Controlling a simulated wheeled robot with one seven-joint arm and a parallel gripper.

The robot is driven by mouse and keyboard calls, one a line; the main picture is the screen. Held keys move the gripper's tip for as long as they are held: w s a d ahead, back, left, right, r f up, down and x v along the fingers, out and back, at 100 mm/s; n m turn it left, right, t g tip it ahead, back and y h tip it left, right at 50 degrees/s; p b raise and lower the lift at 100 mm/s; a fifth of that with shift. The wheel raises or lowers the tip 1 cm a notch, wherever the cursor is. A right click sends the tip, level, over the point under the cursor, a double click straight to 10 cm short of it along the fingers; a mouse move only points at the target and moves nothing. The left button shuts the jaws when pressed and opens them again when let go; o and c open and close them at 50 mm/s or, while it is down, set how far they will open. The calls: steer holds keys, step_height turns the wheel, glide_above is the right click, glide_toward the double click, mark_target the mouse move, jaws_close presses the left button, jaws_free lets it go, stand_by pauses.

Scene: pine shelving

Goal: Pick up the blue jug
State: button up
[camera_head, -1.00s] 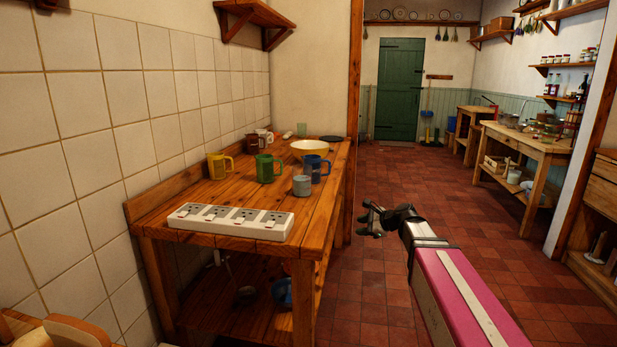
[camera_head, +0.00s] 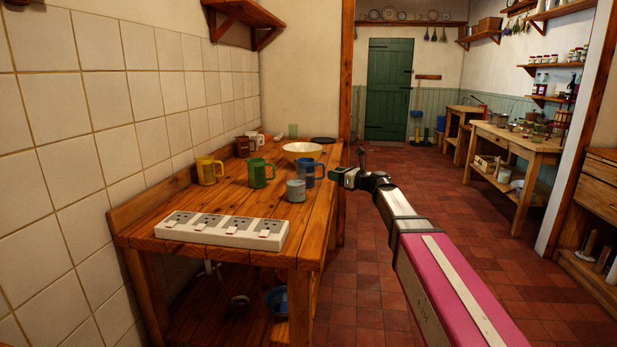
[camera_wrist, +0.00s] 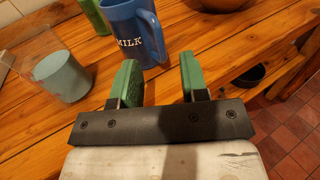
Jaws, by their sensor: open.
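The blue jug (camera_head: 312,172) stands upright near the right edge of the wooden table (camera_head: 220,216), its handle on the right. In the wrist view the blue jug (camera_wrist: 129,32) bears the word MILK, with its handle toward the right. My gripper (camera_head: 338,174) is just right of the jug, at about its height. In the wrist view my gripper (camera_wrist: 160,78) is open, its two green-padded fingers pointing at the jug's lower part and handle side. Nothing is between the fingers, and the jug appears just beyond the left fingertip.
A pale grey-blue cup (camera_head: 296,191) stands in front of the jug, and a green mug (camera_head: 261,173) to its left. A cream bowl (camera_head: 302,151) is behind it. A yellow mug (camera_head: 209,170) and a white power strip (camera_head: 222,230) are also on the table. Open tiled floor lies right.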

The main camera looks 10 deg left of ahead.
steer(key=x, duration=0.5)
steer(key=shift+a+f, duration=0.1)
steer(key=shift+f, duration=0.1)
steer(key=shift+c, duration=0.3)
jaws_close()
steer(key=shift+r, duration=0.1)
step_height(320, 180, up, 10)
